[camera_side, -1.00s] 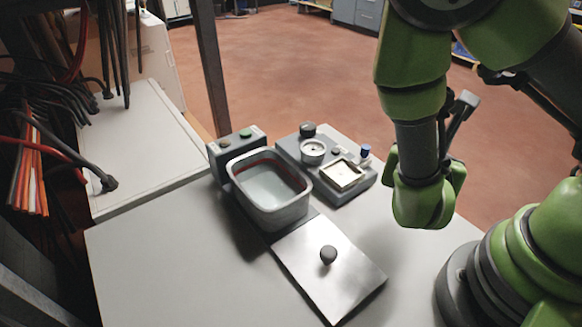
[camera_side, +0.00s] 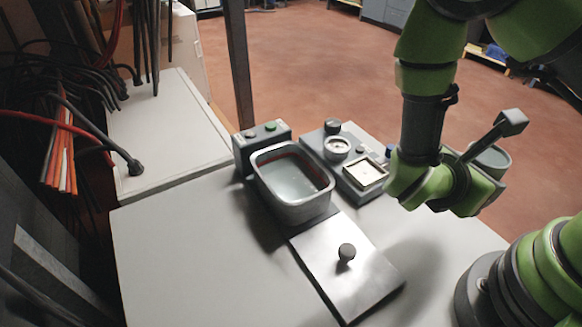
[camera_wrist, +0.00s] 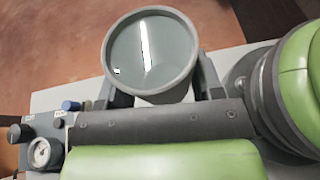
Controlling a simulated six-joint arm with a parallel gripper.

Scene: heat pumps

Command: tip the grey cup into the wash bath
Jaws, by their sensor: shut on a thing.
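The grey cup (camera_side: 491,161) is held by my gripper (camera_side: 500,146) at the right, above the table's back right edge. In the wrist view the cup (camera_wrist: 150,52) shows its round rim and a shiny grey inside, with a dark finger on either side of it. My gripper (camera_wrist: 158,84) is shut on it. The wash bath (camera_side: 312,207) is an open metal tub with clear liquid, left of the gripper and well apart from the cup. In the side view, my wrist hides the cup's lower left part.
A flat metal lid (camera_side: 325,263) with a black knob lies in front of the bath. A grey unit (camera_side: 340,165) with a gauge and a square pan stands between bath and gripper. A control box (camera_side: 262,150) is behind the bath. Cables (camera_side: 65,110) hang at far left.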

